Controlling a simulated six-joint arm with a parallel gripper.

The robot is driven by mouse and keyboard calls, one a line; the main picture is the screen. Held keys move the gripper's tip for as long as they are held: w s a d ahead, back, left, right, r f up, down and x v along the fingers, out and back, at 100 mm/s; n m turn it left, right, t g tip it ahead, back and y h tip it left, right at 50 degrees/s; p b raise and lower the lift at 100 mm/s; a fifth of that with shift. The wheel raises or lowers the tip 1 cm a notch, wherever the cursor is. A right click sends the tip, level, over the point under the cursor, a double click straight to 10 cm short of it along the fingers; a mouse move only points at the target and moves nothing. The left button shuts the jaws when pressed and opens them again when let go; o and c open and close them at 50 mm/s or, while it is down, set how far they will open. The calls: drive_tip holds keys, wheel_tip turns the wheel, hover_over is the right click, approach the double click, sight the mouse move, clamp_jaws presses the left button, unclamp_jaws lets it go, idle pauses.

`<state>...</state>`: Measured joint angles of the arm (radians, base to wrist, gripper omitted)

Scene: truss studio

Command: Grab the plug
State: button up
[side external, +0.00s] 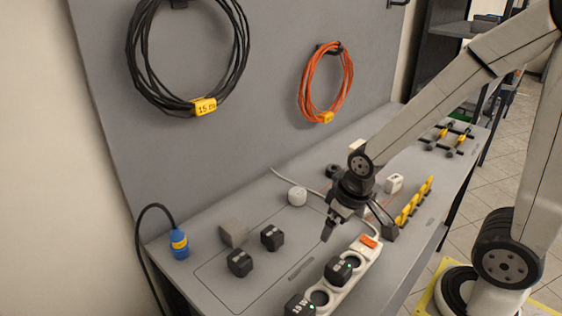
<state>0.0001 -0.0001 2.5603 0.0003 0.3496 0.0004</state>
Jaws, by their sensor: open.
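Several plug-like things are in view, and I cannot tell which one the task means. A blue plug with a yellow band (180,244) stands at the bench's left end on a black cable. A round white plug (297,195) sits near the back with a pale cable. Two black block plugs (240,263) lie on the left part of the bench. Two more black blocks (338,270) sit in the white power strip (368,263). My gripper (358,234) is open, fingers pointing down, above the bench near the strip's far end. Nothing shows between its fingers.
A grey block (233,232) lies behind the black plugs. Black (143,80) and orange (302,90) cable coils hang on the panel. The bench's left middle has free room.

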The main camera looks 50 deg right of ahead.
drive_tip(key=shift+c, duration=0.3)
idle(0.4)
drive_tip(key=m+t+y, duration=0.6)
drive_tip(key=m+y, duration=0.4)
drive_tip(key=m, duration=1.6)
approach(182, 235)
drive_tip(key=a, duration=0.1)
drive_tip(key=w+a+f, duration=0.1)
drive_tip(key=a+f, duration=0.1)
drive_tip(key=a, duration=0.1)
drive_tip(key=shift+w, duration=0.2)
drive_tip(key=shift+w+d+f+m+t, duration=0.15)
drive_tip(key=shift+w+m+t, duration=0.35)
drive_tip(key=shift+w, duration=0.25)
drive_tip(key=shift+x, duration=1.3)
